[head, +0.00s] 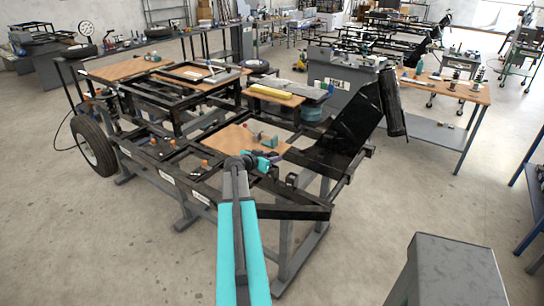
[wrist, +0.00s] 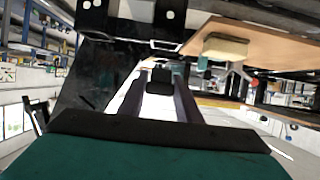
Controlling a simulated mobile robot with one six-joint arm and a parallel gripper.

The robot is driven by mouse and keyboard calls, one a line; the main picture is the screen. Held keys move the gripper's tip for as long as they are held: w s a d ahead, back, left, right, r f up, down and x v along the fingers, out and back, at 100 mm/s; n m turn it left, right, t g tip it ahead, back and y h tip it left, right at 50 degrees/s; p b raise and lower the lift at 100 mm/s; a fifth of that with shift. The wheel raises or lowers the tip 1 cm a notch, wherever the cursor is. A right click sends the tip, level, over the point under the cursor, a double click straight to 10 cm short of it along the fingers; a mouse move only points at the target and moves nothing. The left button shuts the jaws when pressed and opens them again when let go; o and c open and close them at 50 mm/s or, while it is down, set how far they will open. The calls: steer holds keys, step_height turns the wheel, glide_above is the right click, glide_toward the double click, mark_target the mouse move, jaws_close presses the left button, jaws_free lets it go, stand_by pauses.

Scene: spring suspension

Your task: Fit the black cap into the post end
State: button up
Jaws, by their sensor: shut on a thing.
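My gripper (head: 268,163) is at the front of the black frame, beside the wooden board, in the head view. In the wrist view my gripper (wrist: 161,92) has its two fingers on either side of a small dark block, which looks like the black cap (wrist: 161,80). The jaws are shut on it. In the head view the cap is too small to make out behind the arm. Black metal frame parts (wrist: 135,10) lie beyond the fingertips in the wrist view. I cannot tell which one is the post end.
A wooden board (head: 232,141) carrying small items lies on the black frame (head: 310,212). A tilted black panel (head: 350,125) rises at the right. A wheel (head: 95,147) stands at the left. A grey cabinet (head: 450,265) stands at front right. Open floor lies between.

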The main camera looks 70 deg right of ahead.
steer(key=shift+f, duration=0.7)
steer(key=shift+f+b, duration=0.35)
steer(key=shift+f, duration=0.05)
steer(key=shift+f+b, duration=0.7)
steer(key=shift+b, duration=0.3)
